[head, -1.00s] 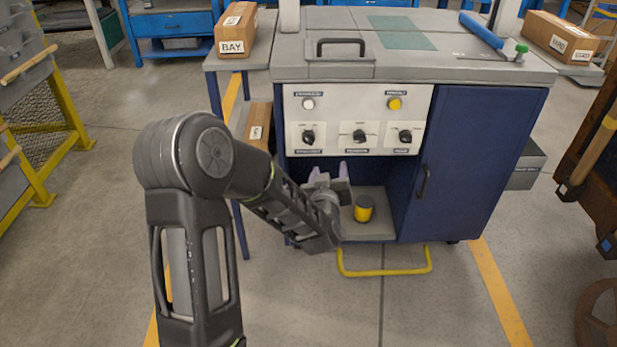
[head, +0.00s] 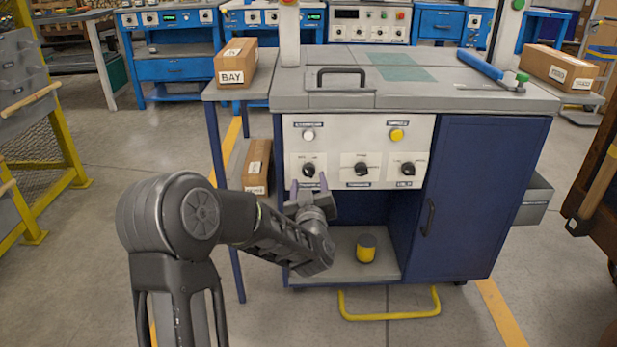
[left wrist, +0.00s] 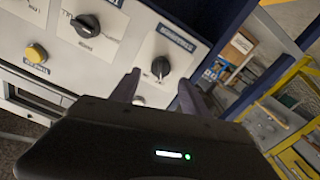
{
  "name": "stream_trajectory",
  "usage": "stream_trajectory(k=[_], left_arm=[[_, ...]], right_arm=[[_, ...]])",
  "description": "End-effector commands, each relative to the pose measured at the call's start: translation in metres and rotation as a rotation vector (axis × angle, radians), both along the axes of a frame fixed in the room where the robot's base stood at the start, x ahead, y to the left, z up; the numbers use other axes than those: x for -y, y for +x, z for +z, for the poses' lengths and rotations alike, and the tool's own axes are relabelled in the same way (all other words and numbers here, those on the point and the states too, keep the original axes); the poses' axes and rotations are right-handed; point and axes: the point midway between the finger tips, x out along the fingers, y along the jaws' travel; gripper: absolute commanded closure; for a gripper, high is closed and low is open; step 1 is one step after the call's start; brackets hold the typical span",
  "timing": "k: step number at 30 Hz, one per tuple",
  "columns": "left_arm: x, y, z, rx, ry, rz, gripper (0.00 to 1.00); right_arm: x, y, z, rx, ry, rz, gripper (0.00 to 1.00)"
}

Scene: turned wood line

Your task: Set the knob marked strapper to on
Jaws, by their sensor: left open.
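The control panel (head: 345,136) on the blue cabinet has three black knobs in a row. The left knob (head: 308,169) is on a white plate, and its label below is partly covered by my gripper. My left gripper (head: 309,184) is open, with its fingers pointing up at the panel just below and in front of this knob. In the left wrist view the knob (left wrist: 160,67) shows ahead of the gap between the open fingers (left wrist: 157,91), apart from them. Its label is too blurred to read surely, and its setting is unclear. My right gripper is out of view.
The middle knob (head: 361,169) and right knob (head: 408,168) sit to the right. A white button (head: 308,135) and yellow button (head: 397,134) are above. A yellow-and-dark cylinder (head: 366,248) stands on the shelf below. A side table with a box (head: 236,66) is at the left.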

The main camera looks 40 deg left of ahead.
Motion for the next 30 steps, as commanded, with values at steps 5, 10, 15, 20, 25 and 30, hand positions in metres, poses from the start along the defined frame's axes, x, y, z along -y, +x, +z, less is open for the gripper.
stream_trajectory(k=[5, 10, 15, 20, 25, 30], left_arm=[[-0.018, 0.023, -0.003, 0.000, 0.000, 0.002, 0.46], [-0.027, 0.035, -0.002, -0.001, 0.001, 0.001, 0.46], [-0.029, 0.037, -0.001, -0.002, 0.000, 0.001, 0.46], [-0.029, 0.037, -0.001, -0.002, 0.000, 0.001, 0.49], [-0.028, 0.037, -0.001, -0.001, 0.000, 0.000, 0.63], [-0.028, 0.037, -0.001, -0.001, 0.000, 0.000, 0.77]], right_arm=[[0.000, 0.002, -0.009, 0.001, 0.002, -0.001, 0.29], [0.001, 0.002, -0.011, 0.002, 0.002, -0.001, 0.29], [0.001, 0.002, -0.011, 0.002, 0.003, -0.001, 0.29], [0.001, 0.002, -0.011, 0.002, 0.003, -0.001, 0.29], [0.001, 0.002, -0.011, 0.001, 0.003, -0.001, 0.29], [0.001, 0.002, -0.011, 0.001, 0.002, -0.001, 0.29]])
